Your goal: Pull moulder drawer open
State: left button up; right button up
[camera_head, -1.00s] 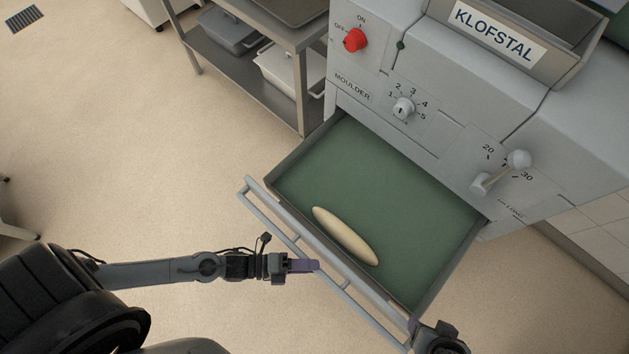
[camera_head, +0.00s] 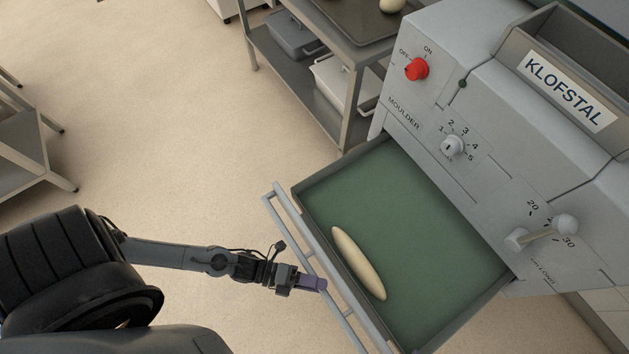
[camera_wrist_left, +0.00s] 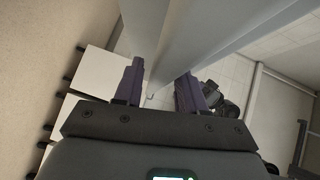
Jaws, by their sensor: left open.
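The moulder drawer (camera_head: 425,235) is pulled out of the grey moulder (camera_head: 470,110). Its green floor shows, with a pale elongated dough piece (camera_head: 358,262) lying near the front wall. A bar handle (camera_head: 290,230) runs along the drawer front. My left gripper (camera_head: 318,284) is at the handle, near the middle of the bar. In the left wrist view its two purple fingers (camera_wrist_left: 160,88) are apart, with pale bar-like surfaces passing above and between them. I cannot tell whether they touch the handle. My right gripper is not seen in the head view.
A steel shelf table (camera_head: 345,55) with bins stands behind the moulder's left side. Another metal rack (camera_head: 25,150) is at the far left. The beige floor between them is clear. The moulder has a red switch (camera_head: 416,69), a dial (camera_head: 452,146) and a lever (camera_head: 540,232).

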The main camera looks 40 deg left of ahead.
pick_arm(q)
jog(key=shift+s, duration=0.1)
jog(key=p+v, duration=0.2)
jog(key=v, duration=0.8)
jog(key=shift+a, duration=0.35)
jog(key=shift+s+r, duration=0.1)
jog(key=shift+r, duration=0.1)
